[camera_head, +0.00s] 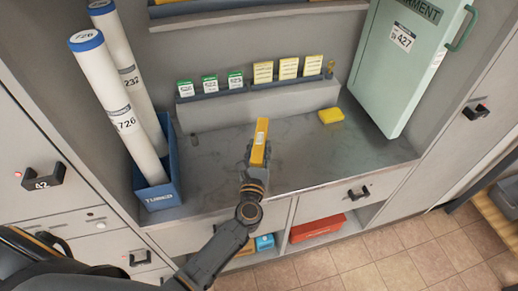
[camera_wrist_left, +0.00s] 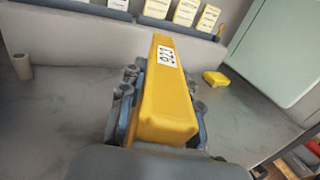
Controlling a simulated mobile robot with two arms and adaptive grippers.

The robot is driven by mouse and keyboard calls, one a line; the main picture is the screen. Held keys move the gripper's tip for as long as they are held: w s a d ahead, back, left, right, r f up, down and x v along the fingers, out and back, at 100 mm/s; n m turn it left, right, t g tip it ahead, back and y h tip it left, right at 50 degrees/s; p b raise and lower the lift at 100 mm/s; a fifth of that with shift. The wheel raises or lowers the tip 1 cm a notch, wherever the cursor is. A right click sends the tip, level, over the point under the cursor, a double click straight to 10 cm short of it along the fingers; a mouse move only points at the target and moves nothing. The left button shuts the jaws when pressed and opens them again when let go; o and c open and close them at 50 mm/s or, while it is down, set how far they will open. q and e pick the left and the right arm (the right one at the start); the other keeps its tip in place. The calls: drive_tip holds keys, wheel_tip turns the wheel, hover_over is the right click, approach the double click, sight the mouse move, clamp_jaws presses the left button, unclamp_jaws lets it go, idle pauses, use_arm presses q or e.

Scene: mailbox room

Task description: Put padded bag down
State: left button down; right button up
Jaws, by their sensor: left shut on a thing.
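The yellow padded bag (camera_head: 259,143) is held in my left gripper (camera_head: 257,160), over the grey counter (camera_head: 215,185). I cannot tell whether the bag's far end touches the counter. My right gripper is in neither view.
A blue bin (camera_head: 163,198) with two tall white tubes stands at the left. A small yellow item (camera_head: 331,115) lies at the right, near a pale green cabinet door (camera_head: 408,60). Cards stand on a ledge (camera_head: 250,87) behind. The counter around the bag is clear.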

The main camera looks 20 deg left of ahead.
use_arm(q)
drive_tip(key=shift+f, duration=0.15)
drive_tip(key=c, duration=0.9)
unclamp_jaws()
drive_tip(key=shift+c, duration=0.2)
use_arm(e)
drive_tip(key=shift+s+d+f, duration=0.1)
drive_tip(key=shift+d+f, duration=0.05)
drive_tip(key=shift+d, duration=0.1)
use_arm(q)
drive_tip(key=b+v, duration=0.2)
drive_tip(key=v, duration=1)
drive_tip(key=shift+r+b, duration=0.2)
drive_tip(key=shift+b, duration=0.2)
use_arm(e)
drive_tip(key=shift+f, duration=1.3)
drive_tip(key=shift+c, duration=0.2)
